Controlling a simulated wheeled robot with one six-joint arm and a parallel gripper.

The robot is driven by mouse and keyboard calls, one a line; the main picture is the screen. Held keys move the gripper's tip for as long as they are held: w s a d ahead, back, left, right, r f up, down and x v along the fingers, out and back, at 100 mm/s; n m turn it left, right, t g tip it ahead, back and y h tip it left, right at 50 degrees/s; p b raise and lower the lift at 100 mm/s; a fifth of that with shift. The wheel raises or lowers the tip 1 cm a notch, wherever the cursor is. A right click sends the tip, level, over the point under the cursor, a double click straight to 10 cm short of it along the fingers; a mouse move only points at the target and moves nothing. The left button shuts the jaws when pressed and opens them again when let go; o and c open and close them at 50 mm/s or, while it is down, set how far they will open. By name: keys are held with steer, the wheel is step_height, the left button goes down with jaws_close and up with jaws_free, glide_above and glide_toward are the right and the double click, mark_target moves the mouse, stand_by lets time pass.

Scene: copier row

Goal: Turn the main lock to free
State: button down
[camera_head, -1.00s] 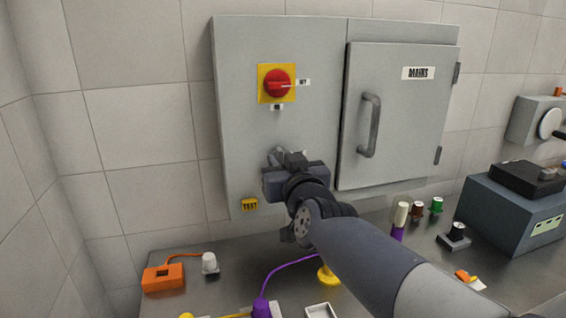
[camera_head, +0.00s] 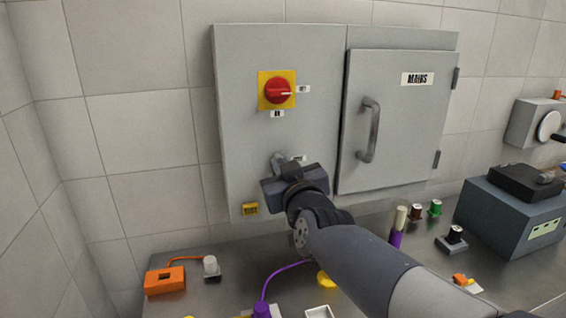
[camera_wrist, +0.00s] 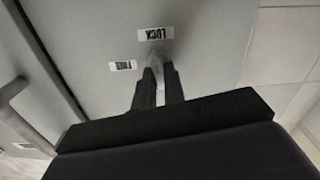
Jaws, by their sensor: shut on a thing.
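The main lock is a small pale grey handle (camera_wrist: 156,66) on the grey cabinet's front, below the red switch. In the wrist view its end lies close to the LOCK label (camera_wrist: 155,33), and the FREE label (camera_wrist: 123,66) is to its left. Both labels appear upside down there. My gripper (camera_wrist: 157,88) is shut on the lock handle, one dark finger on each side. In the head view my gripper (camera_head: 288,168) covers much of the lock (camera_head: 278,160), and a white label (camera_head: 298,158) shows to its right.
A red rotary switch (camera_head: 278,91) on a yellow plate sits above. The MAINS door (camera_head: 405,120) with its bar handle (camera_head: 369,130) is shut, close on the right. A yellow TEST label (camera_head: 250,209) is lower left. The bench below holds an orange box (camera_head: 164,281) and several small parts.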

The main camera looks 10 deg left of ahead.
steer(key=shift+s+a+f+n+p, duration=0.15)
steer(key=shift+n+p, duration=1.25)
steer(key=shift+n, duration=2.5)
steer(key=shift+w+f+n+p, duration=0.1)
steer(key=shift+n+p, duration=1.3)
steer(key=shift+n, duration=2.5)
steer(key=c, duration=1.5)
jaws_free()
steer(key=shift+s, duration=0.15)
steer(key=v, duration=1)
steer(key=shift+s, duration=0.3)
steer(key=shift+w, duration=0.15)
